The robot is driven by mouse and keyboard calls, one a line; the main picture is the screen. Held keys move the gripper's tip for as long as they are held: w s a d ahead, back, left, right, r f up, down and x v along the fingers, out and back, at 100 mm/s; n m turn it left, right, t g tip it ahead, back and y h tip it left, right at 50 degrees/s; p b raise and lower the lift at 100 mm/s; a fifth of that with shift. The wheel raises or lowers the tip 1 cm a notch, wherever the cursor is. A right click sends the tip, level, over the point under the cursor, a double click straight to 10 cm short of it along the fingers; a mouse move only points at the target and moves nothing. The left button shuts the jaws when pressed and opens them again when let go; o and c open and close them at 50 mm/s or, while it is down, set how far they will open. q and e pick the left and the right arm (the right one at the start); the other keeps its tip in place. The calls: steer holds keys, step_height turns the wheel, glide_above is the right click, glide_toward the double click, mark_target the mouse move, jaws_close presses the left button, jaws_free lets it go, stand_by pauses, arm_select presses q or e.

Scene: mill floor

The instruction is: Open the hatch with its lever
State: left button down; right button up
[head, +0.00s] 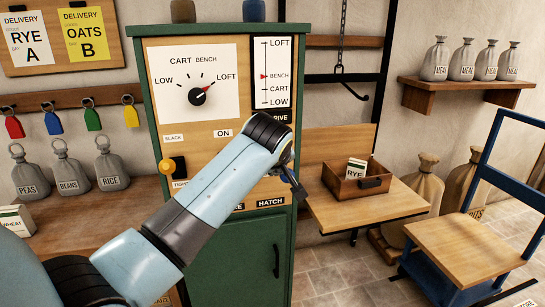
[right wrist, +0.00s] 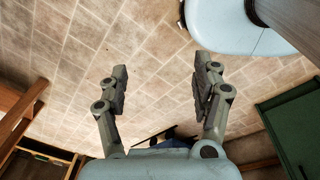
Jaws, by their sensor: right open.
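The green control cabinet (head: 263,275) with a wooden front panel stands in the middle of the head view. A black HATCH label (head: 271,231) sits low on its front. My left arm crosses the panel and hides much of it, and I cannot make out the hatch lever or the hatch. My left gripper (head: 297,188) is at the panel's right edge, above and right of the HATCH label; its fingers are small and partly hidden. My right gripper (right wrist: 160,85) is open and empty above the tiled floor in the right wrist view; it is outside the head view.
A yellow knob (head: 166,166) and a dial (head: 197,96) are on the panel. Right of the cabinet, a wooden platform (head: 400,204) holds a RYE crate (head: 345,184). A blue-framed cart (head: 470,245) stands at the far right. Sacks (head: 109,166) stand on the left counter.

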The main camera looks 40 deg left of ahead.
mark_target(282, 179)
arm_select(q)
steer(key=f+b, duration=0.3)
steer(key=f, duration=0.1)
steer(key=shift+s+d+t+y, duration=0.25)
steer(key=shift+d+t+y, duration=0.05)
steer(key=shift+d+t, duration=0.1)
step_height(282, 179, down, 9)
steer(key=m+t+y+b, duration=0.2)
steer(key=t+y+b, duration=0.2)
steer(key=b, duration=1.9)
steer(key=shift+w+a+f+t+b, duration=0.15)
steer(key=shift+w+a+t+b, duration=0.15)
steer(key=shift+t+b, duration=0.15)
arm_select(e)
steer(key=s+f, duration=0.2)
steer(key=f, duration=1.2)
steer(key=s+f+g, duration=0.1)
steer(key=f, duration=1.3)
steer(key=shift+s, duration=0.35)
steer(key=shift+d+r, duration=0.1)
steer(key=shift+r, duration=0.05)
